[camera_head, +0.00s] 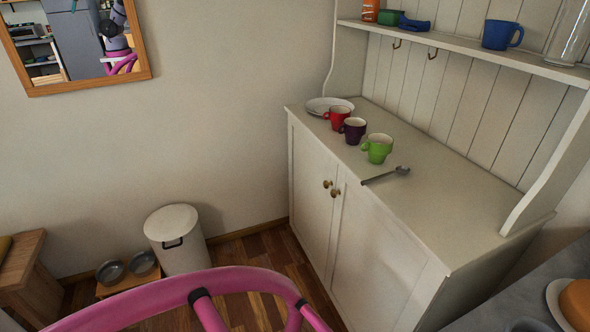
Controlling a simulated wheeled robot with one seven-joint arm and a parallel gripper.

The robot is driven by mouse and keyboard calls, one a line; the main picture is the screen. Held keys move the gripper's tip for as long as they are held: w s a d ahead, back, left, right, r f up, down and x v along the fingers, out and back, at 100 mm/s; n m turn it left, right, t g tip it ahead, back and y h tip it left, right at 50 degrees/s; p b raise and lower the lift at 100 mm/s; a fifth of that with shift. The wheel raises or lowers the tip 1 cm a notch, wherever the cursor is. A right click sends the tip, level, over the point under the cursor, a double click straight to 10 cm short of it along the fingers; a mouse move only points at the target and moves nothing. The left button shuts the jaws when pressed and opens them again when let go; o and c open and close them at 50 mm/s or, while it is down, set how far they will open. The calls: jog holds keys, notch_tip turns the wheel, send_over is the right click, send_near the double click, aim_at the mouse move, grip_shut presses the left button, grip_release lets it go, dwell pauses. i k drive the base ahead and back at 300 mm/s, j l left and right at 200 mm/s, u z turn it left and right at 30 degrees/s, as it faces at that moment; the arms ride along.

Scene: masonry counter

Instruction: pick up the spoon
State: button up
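A grey metal spoon (383,176) lies on the white cabinet top (440,205), close to its front edge. Its bowl points right and its handle points left toward the edge. A green mug (377,149) stands just behind the spoon, apart from it. My gripper is not in the head view, so I cannot see its opening or whether it holds anything.
A purple mug (353,131), a red mug (339,118) and a white plate (330,105) are farther back on the cabinet. An upper shelf (462,46) overhangs the rear, bearing a blue mug (501,35). The counter right of the spoon is clear. A white bin (177,240) stands left.

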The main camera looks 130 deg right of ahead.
aim_at(401, 170)
jog(key=i+j+z, duration=0.1)
jog(key=j+z, duration=0.15)
jog(key=j, duration=0.45)
jog(key=j+z, duration=0.2)
jog(key=j, duration=0.45)
jog(key=z, duration=4.6)
jog(key=i+j+z, duration=0.1)
jog(key=j, duration=0.15)
jog(key=i+j+z, duration=0.1)
jog(key=j, duration=0.2)
jog(key=i+j+z, duration=0.1)
jog(key=j, duration=0.2)
